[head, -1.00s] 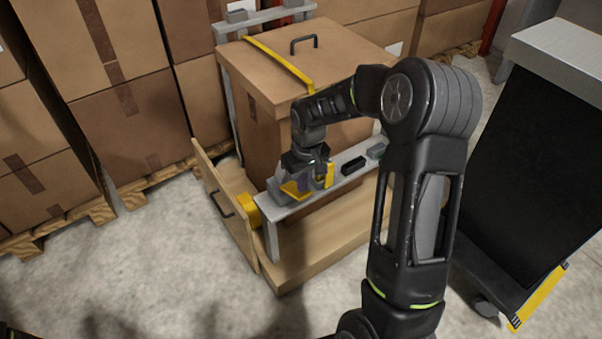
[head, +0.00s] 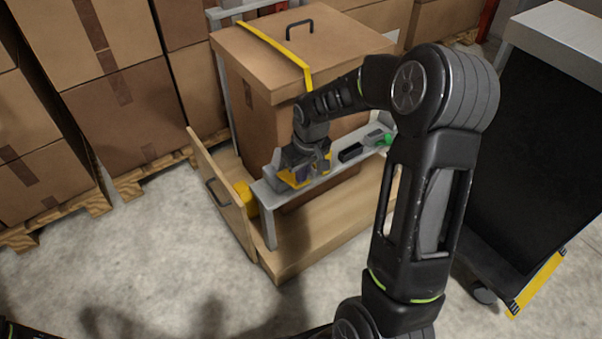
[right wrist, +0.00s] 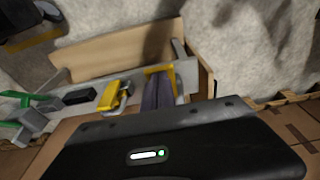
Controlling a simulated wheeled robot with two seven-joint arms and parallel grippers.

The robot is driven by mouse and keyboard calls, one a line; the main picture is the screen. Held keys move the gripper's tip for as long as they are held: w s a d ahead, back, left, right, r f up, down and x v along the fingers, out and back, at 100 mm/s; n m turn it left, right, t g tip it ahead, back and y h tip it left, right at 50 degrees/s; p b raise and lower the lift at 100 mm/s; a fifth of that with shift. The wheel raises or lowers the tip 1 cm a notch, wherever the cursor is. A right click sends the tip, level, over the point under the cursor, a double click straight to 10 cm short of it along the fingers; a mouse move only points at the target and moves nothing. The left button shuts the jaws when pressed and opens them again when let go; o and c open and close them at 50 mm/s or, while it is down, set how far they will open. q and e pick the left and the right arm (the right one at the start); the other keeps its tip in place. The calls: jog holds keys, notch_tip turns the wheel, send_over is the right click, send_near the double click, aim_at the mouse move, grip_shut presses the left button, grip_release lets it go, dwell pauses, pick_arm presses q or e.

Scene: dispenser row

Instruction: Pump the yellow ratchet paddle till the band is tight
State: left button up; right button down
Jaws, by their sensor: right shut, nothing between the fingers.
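The yellow ratchet paddle (head: 290,179) is on the grey rail (head: 262,198) at the front of a big carton; it is partly hidden by my gripper. It also shows in the right wrist view (right wrist: 160,71). My right gripper (head: 303,173) is shut and empty, with its fingers (right wrist: 158,95) pointing down over or against the paddle; contact is unclear. The yellow band (head: 272,48) runs flat over the carton's lid and goes out of sight behind my arm at the front edge. A green piece (head: 388,140) shows at the rail's right end. My left gripper is not visible.
The carton (head: 300,97) stands on a wooden base (head: 330,222) with a hinged-looking board (head: 222,195) at its left. A small black block (head: 350,152) sits on the rail. A dark cart (head: 530,140) stands right; stacked boxes stand behind. Floor at front left is clear.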

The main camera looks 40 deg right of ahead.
jog(key=shift+s+f+t+b, duration=0.3)
jog(key=shift+f+t+b, duration=0.15)
jog(key=shift+b, duration=0.3)
jog(key=shift+s+f+t+b, duration=0.35)
jog(key=shift+f+b, duration=0.2)
jog(key=shift+b, duration=0.15)
jog(key=shift+s+f+b, duration=0.1)
jog(key=shift+f+b, duration=0.15)
jog(key=shift+b, duration=0.1)
jog(key=shift+s+f, duration=0.3)
jog(key=shift+f, duration=0.2)
jog(key=shift+r+p, duration=0.4)
jog(key=shift+r, duration=0.4)
